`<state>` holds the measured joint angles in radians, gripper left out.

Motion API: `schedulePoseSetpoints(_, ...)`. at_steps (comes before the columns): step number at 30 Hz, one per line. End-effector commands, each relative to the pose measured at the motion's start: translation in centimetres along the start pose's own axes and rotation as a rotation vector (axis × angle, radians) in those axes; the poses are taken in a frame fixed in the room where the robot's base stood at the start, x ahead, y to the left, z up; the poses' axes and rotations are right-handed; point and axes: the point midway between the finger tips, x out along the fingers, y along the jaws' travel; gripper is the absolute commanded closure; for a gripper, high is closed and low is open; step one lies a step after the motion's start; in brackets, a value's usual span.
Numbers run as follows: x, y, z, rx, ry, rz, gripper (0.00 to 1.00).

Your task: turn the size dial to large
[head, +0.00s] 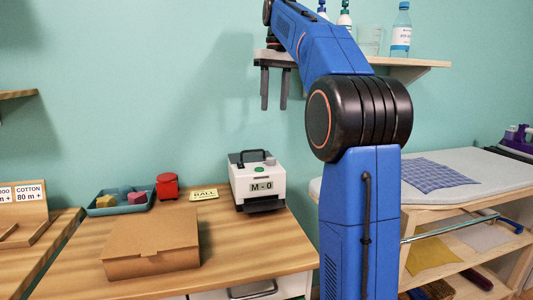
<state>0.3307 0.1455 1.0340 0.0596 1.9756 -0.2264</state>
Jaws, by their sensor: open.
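A white and dark machine (257,182) stands at the back right of the wooden table. I cannot make out a size dial on the sides that face me. My gripper (273,104) hangs in the air above the machine, well apart from it. Its two dark fingers point down, spread and empty.
On the table (250,240) are a cardboard box (152,245), a yellow card (204,195), a red object (167,187) and a teal tray (105,209) with small blocks. A wall shelf (420,70) with bottles is near my arm. A padded board (480,178) holds checked cloth (437,176) at right.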

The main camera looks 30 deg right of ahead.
Motion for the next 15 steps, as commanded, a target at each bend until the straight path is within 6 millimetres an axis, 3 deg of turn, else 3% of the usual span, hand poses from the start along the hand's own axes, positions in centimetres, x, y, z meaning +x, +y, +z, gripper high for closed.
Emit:
schedulePoseSetpoints(5,1.7,0.0,0.1,0.000,-0.002,-0.001,0.57)
schedulePoseSetpoints(15,7.5,0.0,0.1,0.000,-0.002,-0.001,0.57)
